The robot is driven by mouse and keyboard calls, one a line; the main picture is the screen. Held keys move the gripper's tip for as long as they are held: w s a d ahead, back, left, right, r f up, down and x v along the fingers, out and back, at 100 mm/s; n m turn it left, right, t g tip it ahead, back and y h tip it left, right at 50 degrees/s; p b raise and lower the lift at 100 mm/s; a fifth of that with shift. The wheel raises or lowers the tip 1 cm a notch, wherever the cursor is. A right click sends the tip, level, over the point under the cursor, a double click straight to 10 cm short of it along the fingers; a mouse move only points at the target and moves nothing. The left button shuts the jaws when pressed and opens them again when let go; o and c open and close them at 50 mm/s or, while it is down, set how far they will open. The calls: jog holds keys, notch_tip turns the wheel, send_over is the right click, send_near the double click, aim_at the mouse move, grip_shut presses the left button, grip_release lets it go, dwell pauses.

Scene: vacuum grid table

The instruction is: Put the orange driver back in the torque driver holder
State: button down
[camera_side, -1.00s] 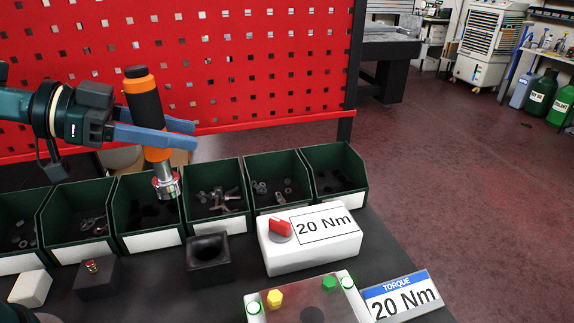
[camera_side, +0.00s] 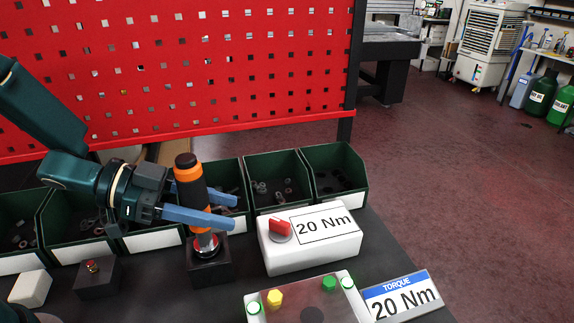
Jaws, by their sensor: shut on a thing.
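The orange driver (camera_side: 188,196) is upright, with a black and orange grip and a silver metal lower end (camera_side: 206,243). My gripper (camera_side: 205,208) is shut on its grip, with the blue fingers on either side. The torque driver holder (camera_side: 209,268) is a black square block on the dark table. The driver's metal end is at the holder's top opening and hides most of it. I cannot tell how deep the end sits in the hole.
Green bins (camera_side: 277,182) with small hardware stand in a row behind the holder. A white box with a red knob (camera_side: 310,245) stands close on the right. A black block with a small red-topped piece (camera_side: 97,278) and a white block (camera_side: 30,289) are on the left.

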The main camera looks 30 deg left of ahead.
jog(key=shift+f, duration=1.85)
jog(key=shift+f, duration=0.2)
jog(key=shift+c, duration=1.8)
grip_release()
jog(key=shift+r, duration=0.2)
jog(key=v, duration=1.2)
